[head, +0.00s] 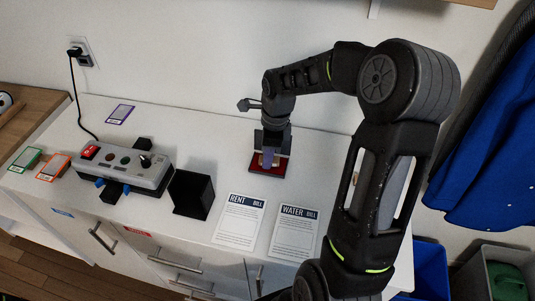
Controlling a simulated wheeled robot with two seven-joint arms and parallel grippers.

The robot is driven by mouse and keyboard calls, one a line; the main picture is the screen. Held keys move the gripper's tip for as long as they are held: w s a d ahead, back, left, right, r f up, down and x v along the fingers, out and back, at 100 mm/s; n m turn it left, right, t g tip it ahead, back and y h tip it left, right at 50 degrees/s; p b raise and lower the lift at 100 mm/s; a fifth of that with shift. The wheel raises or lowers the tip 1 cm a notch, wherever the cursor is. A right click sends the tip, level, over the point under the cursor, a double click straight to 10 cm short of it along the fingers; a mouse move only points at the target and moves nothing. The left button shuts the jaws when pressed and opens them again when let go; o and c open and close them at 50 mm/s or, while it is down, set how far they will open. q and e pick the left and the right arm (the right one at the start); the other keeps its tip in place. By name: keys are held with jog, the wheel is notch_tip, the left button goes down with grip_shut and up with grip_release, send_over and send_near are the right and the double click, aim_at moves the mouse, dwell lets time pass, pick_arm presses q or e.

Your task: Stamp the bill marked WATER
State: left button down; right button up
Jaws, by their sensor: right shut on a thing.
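The WATER bill (293,236) is a white sheet with a dark header, lying flat near the front edge of the white cabinet top. The RENT bill (239,222) lies just left of it. My right gripper (270,157) is at the back middle, pointing down and shut on a small stamp (268,160), mostly hidden between the fingers. The stamp is right over a red ink pad (258,170) in a dark frame. I cannot tell whether it touches the pad. Both bills are apart from the gripper. My left gripper is not in view.
A black open box (193,195) stands left of the RENT bill. A grey control box (122,168) with buttons is farther left, its cord running to a wall socket (84,58). Green (25,159), orange (53,167) and purple (120,114) cards lie around it.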

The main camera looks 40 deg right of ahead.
jog(key=shift+r+p, duration=2.15)
jog(key=shift+r, duration=1.25)
jog(key=shift+w, duration=0.1)
jog(key=shift+w+a+n, duration=0.25)
jog(key=shift+a+n, duration=0.1)
jog(key=shift+n, duration=0.25)
jog(key=w+a+n+g, duration=0.1)
jog(key=w+a+n, duration=0.2)
jog(key=a+n, duration=0.5)
jog(key=w+a+r+n+g, duration=0.1)
jog(key=w+a+n, duration=0.3)
jog(key=n, duration=1.2)
jog(key=a, duration=0.4)
jog(key=shift+w+a+r+n+h, duration=0.25)
jog(key=shift+a+r+n+h, duration=0.05)
jog(key=shift+n+h, duration=0.1)
jog(key=shift+d, duration=0.1)
